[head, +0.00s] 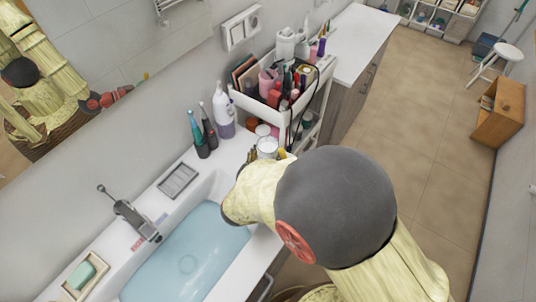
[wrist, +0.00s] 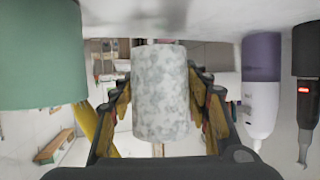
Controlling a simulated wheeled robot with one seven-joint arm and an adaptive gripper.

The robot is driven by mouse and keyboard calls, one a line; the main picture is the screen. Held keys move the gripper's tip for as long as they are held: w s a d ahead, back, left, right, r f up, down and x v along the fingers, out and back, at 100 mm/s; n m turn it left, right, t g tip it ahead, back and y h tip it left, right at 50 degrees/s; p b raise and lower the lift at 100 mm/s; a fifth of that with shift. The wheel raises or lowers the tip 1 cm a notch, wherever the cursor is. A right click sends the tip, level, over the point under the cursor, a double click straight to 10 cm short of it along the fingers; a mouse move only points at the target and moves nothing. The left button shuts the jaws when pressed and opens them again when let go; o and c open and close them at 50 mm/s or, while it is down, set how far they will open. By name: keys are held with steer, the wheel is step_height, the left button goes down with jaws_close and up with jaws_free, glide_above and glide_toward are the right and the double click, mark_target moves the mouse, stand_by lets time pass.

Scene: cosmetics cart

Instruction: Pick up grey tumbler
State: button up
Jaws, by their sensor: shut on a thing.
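The grey tumbler (wrist: 160,95), a pale cylinder with a mottled grey pattern, stands out in the middle of the wrist view. My gripper (wrist: 160,88) has its two fingers closed on its sides. In the head view the tumbler (head: 267,148) shows near the counter's end, beside the cart, with its rim facing up. My wrist hides part of it and most of my gripper there. I cannot tell whether its base touches the counter.
A purple and white bottle (head: 223,110) and electric toothbrushes (head: 202,135) stand close on the left. A crowded white cart (head: 283,112) is behind. A green cylinder (wrist: 40,60) is close in the wrist view. A filled basin (head: 185,255) lies in front.

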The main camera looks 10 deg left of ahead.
steer(key=s+a+p, duration=0.1)
steer(key=s+p, duration=0.1)
steer(key=s, duration=1.5)
steer(key=shift+s+a+p, duration=0.25)
steer(key=shift+s+p, duration=0.1)
steer(key=shift+p, duration=0.05)
steer(key=shift+a, duration=0.1)
